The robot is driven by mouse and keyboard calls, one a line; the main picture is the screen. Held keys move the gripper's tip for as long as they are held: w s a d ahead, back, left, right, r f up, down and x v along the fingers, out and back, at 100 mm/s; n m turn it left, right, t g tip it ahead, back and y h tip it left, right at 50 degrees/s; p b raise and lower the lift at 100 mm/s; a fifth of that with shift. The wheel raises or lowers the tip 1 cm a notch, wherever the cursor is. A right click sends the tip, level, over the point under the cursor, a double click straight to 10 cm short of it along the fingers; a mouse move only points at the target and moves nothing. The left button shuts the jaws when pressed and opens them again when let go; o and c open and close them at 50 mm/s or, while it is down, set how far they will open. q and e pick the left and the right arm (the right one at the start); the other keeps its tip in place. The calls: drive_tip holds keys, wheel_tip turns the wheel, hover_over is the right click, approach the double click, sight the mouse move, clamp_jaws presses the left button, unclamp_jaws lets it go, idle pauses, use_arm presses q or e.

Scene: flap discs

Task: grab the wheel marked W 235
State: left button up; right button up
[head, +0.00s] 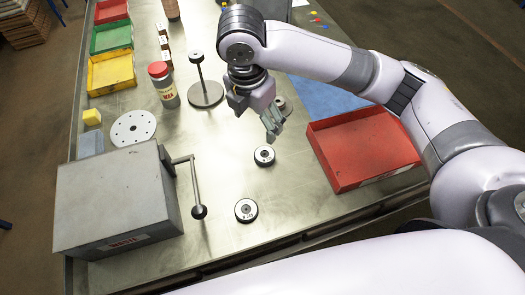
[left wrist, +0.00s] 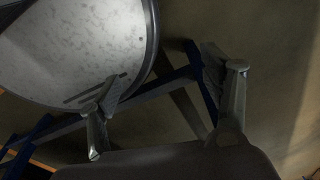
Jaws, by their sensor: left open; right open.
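Two small dark wheels with pale hubs lie flat on the metal table in the head view: one near the middle (head: 264,155) and one nearer the front (head: 245,210). A third small round piece (head: 282,104) is partly hidden by my right gripper. No W 235 mark is legible on any of them. My right gripper (head: 257,120) is open and empty, above the table just behind the middle wheel. My left gripper (left wrist: 170,88) is open and empty in the left wrist view, away from the wheels; it is not in the head view.
A grey box with a crank (head: 115,200) stands front left. A red tray (head: 360,148) is at right, a spindle stand (head: 205,92) and red-capped bottle (head: 163,84) behind. A perforated disc (head: 133,128) lies left. A pale round surface (left wrist: 75,45) is close to my left gripper.

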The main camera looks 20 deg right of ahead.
drive_tip(key=p, duration=0.2)
hover_over(264, 154)
drive_tip(key=a, duration=0.1)
drive_tip(key=f, duration=1)
drive_tip(key=shift+s+f, duration=0.3)
drive_tip(key=shift+f, duration=0.6)
drive_tip(key=shift+d+f, duration=0.1)
drive_tip(key=shift+f, duration=0.2)
drive_tip(key=f, duration=0.1)
drive_tip(key=f+p, duration=0.1)
drive_tip(key=f, duration=0.1)
drive_tip(key=shift+w+d+f, duration=0.15)
drive_tip(key=shift+d+f, duration=0.15)
drive_tip(key=shift+d, duration=0.1)
drive_tip(key=shift+w+f, duration=0.1)
drive_tip(key=shift+f, duration=0.3)
use_arm(q)
drive_tip(key=r, duration=0.3)
drive_tip(key=shift+s+r, duration=0.2)
drive_tip(key=shift+s, duration=0.1)
use_arm(e)
drive_tip(key=shift+c, duration=0.2)
drive_tip(key=c, duration=1.3)
use_arm(q)
drive_tip(key=shift+s, duration=0.1)
use_arm(e)
drive_tip(key=shift+r, duration=0.1)
